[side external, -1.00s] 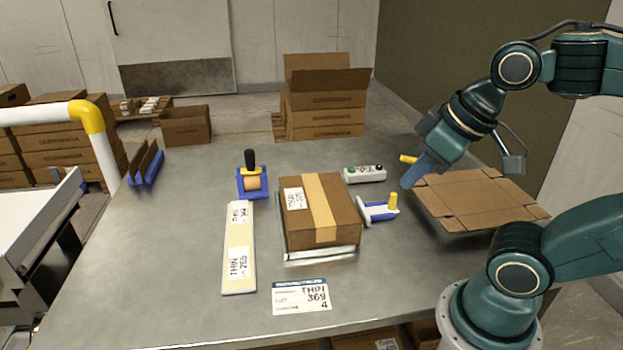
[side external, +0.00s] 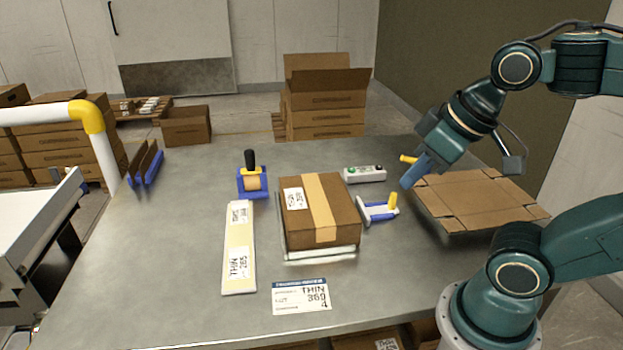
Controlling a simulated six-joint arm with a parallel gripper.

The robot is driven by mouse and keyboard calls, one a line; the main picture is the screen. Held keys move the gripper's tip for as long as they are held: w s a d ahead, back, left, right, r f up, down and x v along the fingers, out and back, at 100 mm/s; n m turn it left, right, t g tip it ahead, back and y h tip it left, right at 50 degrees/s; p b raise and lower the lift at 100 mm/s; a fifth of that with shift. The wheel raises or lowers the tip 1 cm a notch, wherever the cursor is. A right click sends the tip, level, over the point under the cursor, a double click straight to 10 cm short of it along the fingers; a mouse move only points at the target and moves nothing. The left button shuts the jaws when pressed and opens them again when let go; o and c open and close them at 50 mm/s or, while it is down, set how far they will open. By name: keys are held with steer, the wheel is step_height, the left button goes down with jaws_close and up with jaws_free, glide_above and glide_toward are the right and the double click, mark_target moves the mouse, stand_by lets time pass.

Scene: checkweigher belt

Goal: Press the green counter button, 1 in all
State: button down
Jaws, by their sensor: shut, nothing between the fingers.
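The counter (side external: 365,174) is a small light-grey box at the back of the table, right of centre. Its green button (side external: 352,171) is at the left end of its top, and a dark spot shows farther right. My gripper (side external: 405,184) has blue fingers and is shut and empty. It points down and to the left, to the right of the counter and apart from it. In this view it appears in front of the left edge of a flat cardboard sheet; its height above the table is hard to tell.
A taped carton (side external: 320,208) sits mid-table on a scale-like plate. A tape dispenser (side external: 252,180), a label strip (side external: 239,255) and a flat cardboard sheet (side external: 480,200) also lie there. The left front table is clear.

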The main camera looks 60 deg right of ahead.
steer(key=w+d+r+m, duration=0.1)
steer(key=w+d, duration=0.1)
steer(key=w, duration=0.4)
steer(key=w+d+r+m, duration=0.1)
steer(key=w+d, duration=0.2)
steer(key=w, duration=0.4)
steer(key=m+t+h, duration=0.1)
steer(key=m+t, duration=0.2)
steer(key=m, duration=0.6)
glide_above(354, 170)
step_height(354, 170, down, 17)
steer(key=shift+s, duration=0.1)
steer(key=shift+f, duration=0.1)
steer(key=shift+a+f, duration=0.1)
steer(key=shift+f, duration=4.25)
